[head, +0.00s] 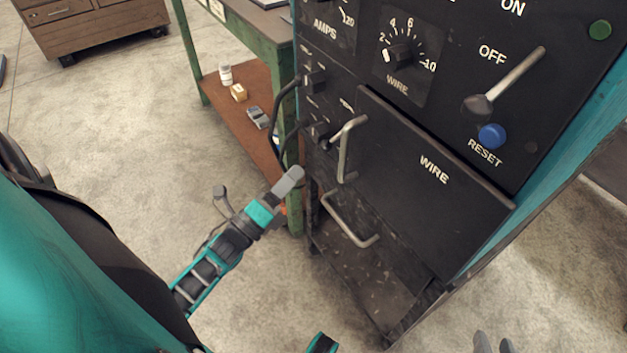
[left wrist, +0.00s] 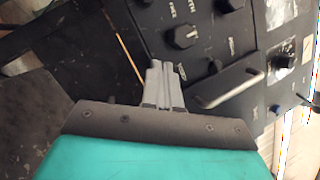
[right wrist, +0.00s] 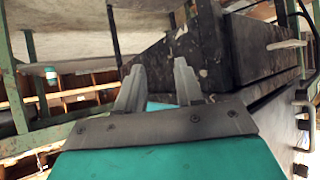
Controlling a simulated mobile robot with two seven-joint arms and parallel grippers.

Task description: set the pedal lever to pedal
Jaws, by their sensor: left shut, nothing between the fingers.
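A small dark control (head: 320,130) sits at the left edge of the black machine front, left of the upper door handle. Its label is too small to read, so I cannot tell whether it is the pedal lever or how it is set. My left gripper (head: 292,179) is shut and empty, below and left of that control and apart from it. In the left wrist view its closed fingers (left wrist: 164,85) point at the panel with its dark knobs. My right gripper (head: 494,343) shows only its fingertips at the bottom edge. In the right wrist view its fingers (right wrist: 158,88) are apart and empty.
The machine has a large ON/OFF lever (head: 505,82), a blue RESET button (head: 492,136), a WIRE dial (head: 398,54), and metal handles (head: 346,150) (head: 350,222) protruding from its front. A green-legged bench (head: 250,24) stands close behind the left gripper.

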